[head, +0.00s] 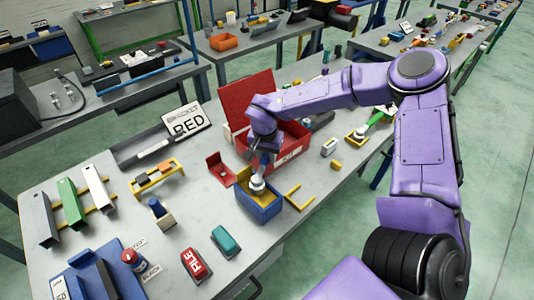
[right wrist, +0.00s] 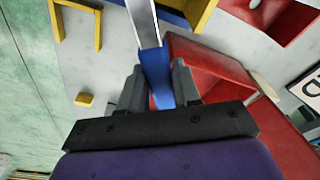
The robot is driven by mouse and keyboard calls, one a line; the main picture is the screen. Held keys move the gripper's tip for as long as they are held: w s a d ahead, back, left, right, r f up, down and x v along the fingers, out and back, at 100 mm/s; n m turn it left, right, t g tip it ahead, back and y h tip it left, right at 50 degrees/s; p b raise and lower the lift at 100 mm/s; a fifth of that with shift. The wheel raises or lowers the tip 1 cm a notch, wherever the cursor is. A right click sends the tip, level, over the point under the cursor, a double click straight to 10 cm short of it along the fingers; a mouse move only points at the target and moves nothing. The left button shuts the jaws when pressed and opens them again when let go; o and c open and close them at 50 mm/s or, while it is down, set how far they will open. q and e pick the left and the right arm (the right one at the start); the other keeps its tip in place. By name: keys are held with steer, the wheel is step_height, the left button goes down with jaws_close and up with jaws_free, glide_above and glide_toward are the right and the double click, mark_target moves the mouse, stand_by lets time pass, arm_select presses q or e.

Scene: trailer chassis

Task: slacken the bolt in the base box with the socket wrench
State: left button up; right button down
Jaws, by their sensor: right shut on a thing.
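My right gripper (head: 264,150) is above the blue and yellow base box (head: 268,211), pointing down. In the right wrist view the gripper (right wrist: 158,88) is shut on the blue handle of the socket wrench (right wrist: 155,62). The wrench's grey shaft runs from the handle toward the blue and yellow box (right wrist: 203,10) at the top of that view. In the head view a pale round part (head: 257,185) shows inside the box below the gripper. I cannot tell whether it is the socket or the bolt. My left gripper is not in view.
An open red toolbox (head: 290,148) stands right behind the base box. A small red holder (head: 219,170) is to its left and a yellow bracket (head: 299,196) to its right. Red (head: 194,262) and teal (head: 226,241) blocks lie in front. Some grey tabletop between them is clear.

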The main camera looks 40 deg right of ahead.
steer(key=shift+f, duration=0.3)
stand_by(0.5)
steer(key=c, duration=1.5)
jaws_free()
steer(key=shift+w, duration=0.1)
jaws_close()
